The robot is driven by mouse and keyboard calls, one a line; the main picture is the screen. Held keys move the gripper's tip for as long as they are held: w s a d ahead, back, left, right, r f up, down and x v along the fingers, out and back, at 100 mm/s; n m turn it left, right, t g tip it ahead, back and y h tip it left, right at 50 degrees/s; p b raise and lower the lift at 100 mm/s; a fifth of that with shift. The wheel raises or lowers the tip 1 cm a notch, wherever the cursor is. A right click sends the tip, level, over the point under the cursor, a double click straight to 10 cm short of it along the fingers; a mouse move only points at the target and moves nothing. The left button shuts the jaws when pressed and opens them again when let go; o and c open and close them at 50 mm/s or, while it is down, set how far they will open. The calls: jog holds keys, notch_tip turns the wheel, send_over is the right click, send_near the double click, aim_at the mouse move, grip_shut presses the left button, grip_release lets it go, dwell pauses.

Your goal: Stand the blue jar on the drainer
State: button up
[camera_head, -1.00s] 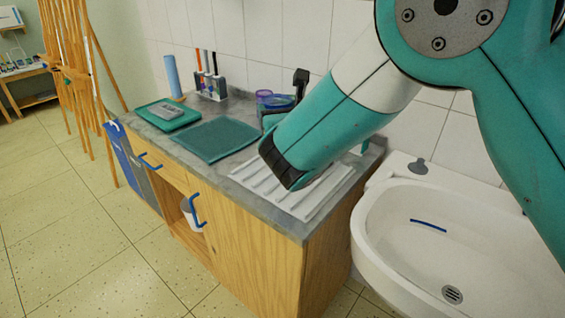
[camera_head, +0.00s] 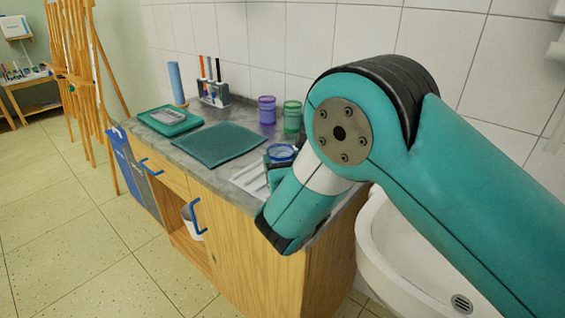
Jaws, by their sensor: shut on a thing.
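The blue jar (camera_head: 282,152) is upright at the drainer, just behind my forearm. My gripper (camera_head: 278,162) is shut on it, with dark finger parts close around its side. My wrist and forearm hide most of the gripper and the jar's lower part. The white ribbed drainer (camera_head: 247,178) lies on the grey counter, and its right part is covered by my arm. I cannot tell whether the jar's base touches the drainer.
A purple jar (camera_head: 267,110) and a green jar (camera_head: 292,116) stand behind, near the wall. A dark green mat (camera_head: 217,143), a green tray (camera_head: 170,121), a blue roll (camera_head: 176,82) and a marker holder (camera_head: 213,93) lie left. The sink (camera_head: 400,250) is right.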

jog(key=shift+f, duration=0.15)
jog(key=o, duration=1)
jog(key=shift+o, duration=0.2)
jog(key=shift+r, duration=0.2)
jog(key=b+v, duration=0.5)
jog(key=v, duration=0.2)
jog(key=b+v, duration=0.3)
jog(key=shift+s+d+f+b, duration=0.1)
jog(key=shift+s+f+b, duration=0.2)
jog(key=shift+s, duration=0.1)
jog(key=shift+s+d+r+b, duration=0.2)
jog(key=shift+s+r+b, duration=0.15)
jog(key=shift+s, duration=0.2)
